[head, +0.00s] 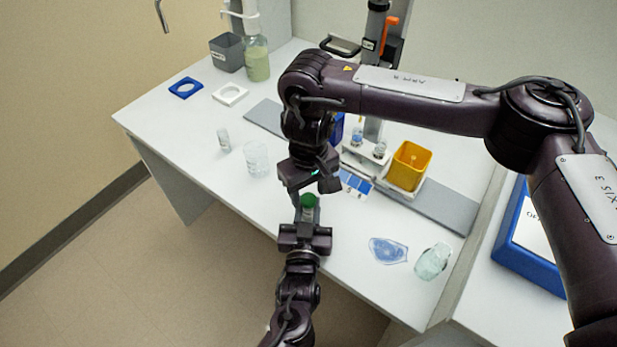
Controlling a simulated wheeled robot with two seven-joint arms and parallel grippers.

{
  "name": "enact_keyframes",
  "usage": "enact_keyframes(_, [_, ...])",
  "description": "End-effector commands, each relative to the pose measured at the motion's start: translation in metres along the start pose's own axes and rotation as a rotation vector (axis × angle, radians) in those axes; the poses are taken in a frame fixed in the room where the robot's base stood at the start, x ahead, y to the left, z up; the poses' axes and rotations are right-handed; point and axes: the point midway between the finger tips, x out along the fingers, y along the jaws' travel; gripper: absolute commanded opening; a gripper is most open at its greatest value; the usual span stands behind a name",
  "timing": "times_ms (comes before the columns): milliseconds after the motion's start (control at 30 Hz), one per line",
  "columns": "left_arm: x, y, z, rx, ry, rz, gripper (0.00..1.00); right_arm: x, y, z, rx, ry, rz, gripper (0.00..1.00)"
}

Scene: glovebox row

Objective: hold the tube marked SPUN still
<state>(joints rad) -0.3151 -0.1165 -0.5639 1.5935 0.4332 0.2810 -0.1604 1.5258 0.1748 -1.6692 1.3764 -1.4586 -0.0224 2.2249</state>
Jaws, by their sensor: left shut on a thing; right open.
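A tube with a green cap (309,201) stands up from my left gripper (306,226), near the front edge of the white bench. My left gripper comes up from below and is shut on the tube, hiding its lower part. No marking on it can be read. My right gripper (314,186) reaches in from the right and is open, pointing down just above the green cap. Whether its fingers touch the cap cannot be told.
A small vial (223,140) and a clear beaker (256,158) stand to the left. A yellow bin (410,166) and small rack (366,158) stand behind to the right. A blue-patterned flat piece (388,250) and a glass jar (433,261) lie at the front right.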

Motion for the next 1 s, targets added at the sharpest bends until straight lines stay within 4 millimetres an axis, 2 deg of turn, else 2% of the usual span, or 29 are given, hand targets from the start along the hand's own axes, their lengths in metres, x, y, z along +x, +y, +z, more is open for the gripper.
enact_keyframes(133, [0.0000, 0.0000, -0.0002, 0.000, 0.000, 0.000, 0.00, 0.0096, -0.0003, 0.0004, 0.000, -0.001, 0.000, 0.48])
enact_keyframes(400, [0.0000, 0.0000, -0.0001, 0.000, 0.000, 0.000, 0.00, 0.0108, 0.0000, 0.0002, -0.001, 0.000, 0.001, 0.48])
enact_keyframes(767, [0.0000, 0.0000, -0.0001, 0.000, 0.000, 0.000, 0.00, 0.0106, 0.0001, 0.0002, -0.001, 0.000, 0.001, 0.02])
enact_keyframes(1000, [0.0000, -0.0001, -0.0001, 0.000, 0.000, 0.000, 0.00, 0.0105, 0.0002, 0.0002, -0.005, 0.000, 0.001, 0.01])
